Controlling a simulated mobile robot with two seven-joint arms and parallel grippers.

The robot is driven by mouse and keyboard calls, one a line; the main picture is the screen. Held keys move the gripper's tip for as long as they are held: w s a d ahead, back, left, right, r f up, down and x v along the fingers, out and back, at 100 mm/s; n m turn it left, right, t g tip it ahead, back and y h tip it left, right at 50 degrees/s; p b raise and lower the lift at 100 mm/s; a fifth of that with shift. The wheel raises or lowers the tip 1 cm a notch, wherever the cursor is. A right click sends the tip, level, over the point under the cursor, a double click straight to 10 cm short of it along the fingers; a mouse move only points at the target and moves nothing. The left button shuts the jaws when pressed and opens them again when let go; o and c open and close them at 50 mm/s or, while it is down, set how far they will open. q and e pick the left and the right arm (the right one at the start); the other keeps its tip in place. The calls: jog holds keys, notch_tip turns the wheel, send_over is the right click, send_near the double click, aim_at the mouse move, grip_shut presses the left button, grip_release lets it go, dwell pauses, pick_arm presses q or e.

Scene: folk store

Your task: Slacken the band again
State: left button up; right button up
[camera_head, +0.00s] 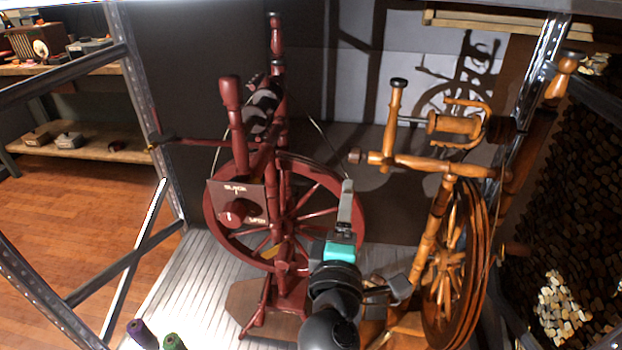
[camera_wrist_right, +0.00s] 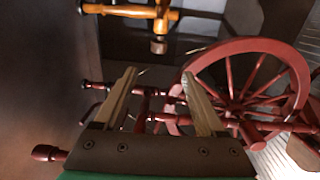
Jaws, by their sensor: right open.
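A dark red spinning wheel (camera_head: 212,225) stands at centre left in the head view; its spoked wheel also shows in the wrist view (camera_wrist_right: 290,50). On its front is a square red panel (camera_head: 215,196) with a round red knob (camera_head: 233,213). The word above the knob appears to read "SLACK"; the lower lettering is too small to read surely. A thin curved line, perhaps the band (camera_head: 323,133), runs from the bobbins down toward the wheel. My right gripper (camera_head: 347,185) is open and empty, right of the knob and apart from it. Its two fingers show in the wrist view (camera_wrist_right: 158,76). My left gripper is out of view.
An orange-brown spinning wheel (camera_head: 440,165) stands close on the right. Metal shelf posts (camera_head: 150,120) frame both sides. Two thread spools, purple (camera_head: 141,333) and green (camera_head: 173,342), sit at the bottom left.

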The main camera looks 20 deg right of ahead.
aim_at(353, 160)
jog(key=b+x, duration=0.1)
jog(key=x, duration=1.3)
jog(key=shift+d+r, duration=0.2)
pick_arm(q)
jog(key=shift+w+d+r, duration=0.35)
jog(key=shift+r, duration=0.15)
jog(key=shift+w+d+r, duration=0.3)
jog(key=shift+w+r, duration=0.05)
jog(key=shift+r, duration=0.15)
pick_arm(e)
jog(key=shift+w+d, duration=0.3)
jog(key=shift+w, duration=0.15)
jog(key=shift+c, duration=0.4)
grip_shut()
